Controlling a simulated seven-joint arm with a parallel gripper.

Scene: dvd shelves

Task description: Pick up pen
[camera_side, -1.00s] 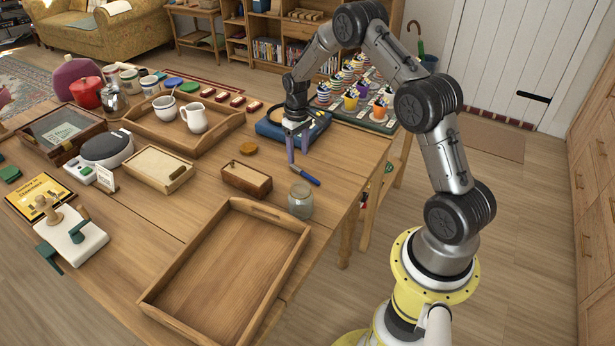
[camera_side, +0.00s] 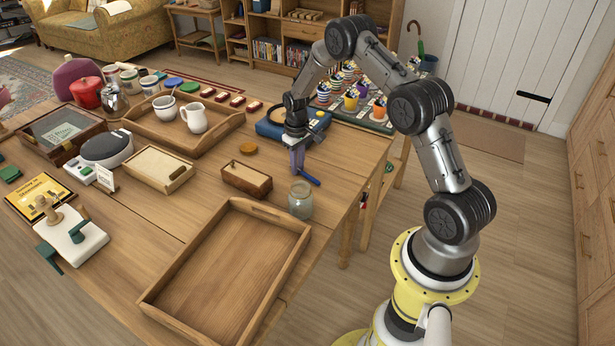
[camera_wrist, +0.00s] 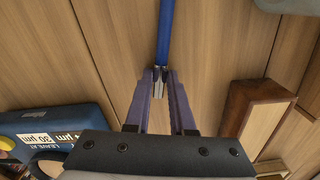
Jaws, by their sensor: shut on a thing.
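The pen is blue with a metal tip. In the side view the pen (camera_side: 309,179) lies near the right part of the table, beside the glass jar. My gripper (camera_side: 297,171) points down at its near-left end. In the wrist view the pen (camera_wrist: 165,35) runs up from between the fingertips, its metal end at the fingers. My gripper (camera_wrist: 161,80) is shut on that end. I cannot tell whether the pen is clear of the table.
A glass jar (camera_side: 300,201) stands close to the pen. A small wooden box (camera_side: 246,181) is left of it. A blue device (camera_side: 290,124) sits behind my gripper, also in the wrist view (camera_wrist: 60,125). An empty wooden tray (camera_side: 225,270) lies in front.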

